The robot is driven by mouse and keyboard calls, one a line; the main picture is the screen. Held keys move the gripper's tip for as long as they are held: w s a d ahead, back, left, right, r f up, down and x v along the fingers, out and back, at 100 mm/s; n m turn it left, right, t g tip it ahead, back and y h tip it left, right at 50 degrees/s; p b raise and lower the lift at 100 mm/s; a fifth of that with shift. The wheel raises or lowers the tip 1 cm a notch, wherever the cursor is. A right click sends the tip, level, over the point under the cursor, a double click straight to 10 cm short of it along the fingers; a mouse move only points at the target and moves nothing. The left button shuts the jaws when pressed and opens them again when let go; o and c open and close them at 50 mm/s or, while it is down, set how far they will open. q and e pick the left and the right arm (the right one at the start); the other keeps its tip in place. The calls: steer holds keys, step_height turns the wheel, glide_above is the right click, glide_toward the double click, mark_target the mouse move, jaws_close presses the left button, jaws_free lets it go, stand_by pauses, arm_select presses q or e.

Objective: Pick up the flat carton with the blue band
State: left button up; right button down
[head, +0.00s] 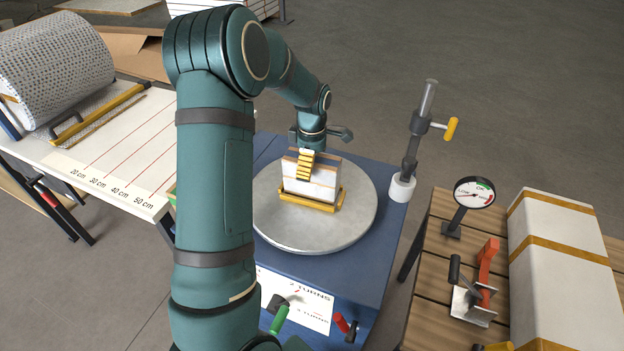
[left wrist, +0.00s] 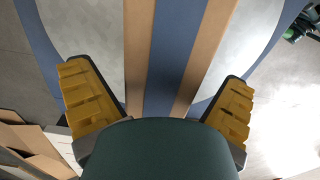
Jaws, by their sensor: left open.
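The flat carton (head: 322,183) stands upright on edge in a yellow holder (head: 308,203) on a round grey turntable. It has a white face and a brown upper edge. In the left wrist view the carton (left wrist: 168,50) shows a blue band between two brown strips. My left gripper (head: 309,163) points down over the carton. One yellow-padded finger shows in front of the white face; the other is hidden in the head view. In the left wrist view the left gripper (left wrist: 156,85) is open, with one finger on each side of the carton and gaps between. My right gripper does not show.
The turntable (head: 290,236) sits on a blue bench. A grey post (head: 412,145) with a yellow handle stands at its right. A slatted table (head: 433,243) with a gauge (head: 474,193) and a long taped white box (head: 560,265) is further right. A white measuring table (head: 120,150) with a roll is left.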

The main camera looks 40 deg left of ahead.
arm_select(q)
steer(key=shift+f, duration=0.45)
steer(key=shift+r, duration=0.1)
steer(key=c, duration=1.4)
steer(key=shift+o, duration=0.2)
